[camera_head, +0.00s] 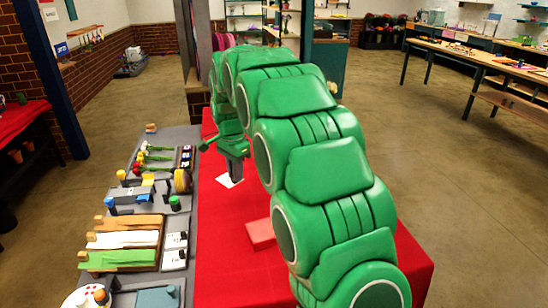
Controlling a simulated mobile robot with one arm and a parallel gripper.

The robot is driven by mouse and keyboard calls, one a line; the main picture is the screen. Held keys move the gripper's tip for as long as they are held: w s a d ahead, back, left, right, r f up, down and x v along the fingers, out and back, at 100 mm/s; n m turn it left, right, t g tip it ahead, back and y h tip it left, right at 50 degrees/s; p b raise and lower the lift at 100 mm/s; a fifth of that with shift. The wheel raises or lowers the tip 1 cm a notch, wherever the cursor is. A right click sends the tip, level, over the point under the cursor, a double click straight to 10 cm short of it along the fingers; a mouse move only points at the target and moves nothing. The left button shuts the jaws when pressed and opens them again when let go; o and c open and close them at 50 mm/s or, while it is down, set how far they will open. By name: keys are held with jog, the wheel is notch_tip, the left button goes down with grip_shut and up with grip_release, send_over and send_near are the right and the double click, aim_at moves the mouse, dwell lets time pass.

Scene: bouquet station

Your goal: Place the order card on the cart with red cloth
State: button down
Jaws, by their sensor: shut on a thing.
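The table or cart with red cloth (215,250) stands in front of me. My green arm reaches over it, and my gripper (234,174) points down above its left half. My gripper is shut on a small white card (226,182), seen at its fingertips. The card looks flat and close to the red cloth. I cannot tell whether it touches the cloth. The fingertips cover part of the card, and any writing on it is too small to read.
A grey table (203,143) adjoins on the left, with flowers (150,158), wrapping-sheet trays (120,240) and ribbon spools (181,181). A pinkish-red block (260,233) lies on the red cloth, nearer me. Another red-covered table (18,118) stands far left. A long wooden table (470,52) stands right, beyond open floor.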

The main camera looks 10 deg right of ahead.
jog(key=w+d+r+m, duration=0.3)
jog(key=d+m, duration=0.4)
jog(key=d, duration=0.3)
jog(key=shift+w+f, duration=1.5)
jog(key=shift+w, duration=0.7)
jog(key=shift+w+f, duration=1.55)
jog(key=shift+w, duration=0.65)
jog(key=shift+w+f, duration=1.5)
jog(key=shift+w, duration=0.7)
jog(key=shift+f, duration=0.1)
jog(key=shift+w+f, duration=0.35)
jog(key=shift+f, duration=1.45)
jog(key=shift+f, duration=0.1)
jog(key=c, duration=1.1)
grip_release()
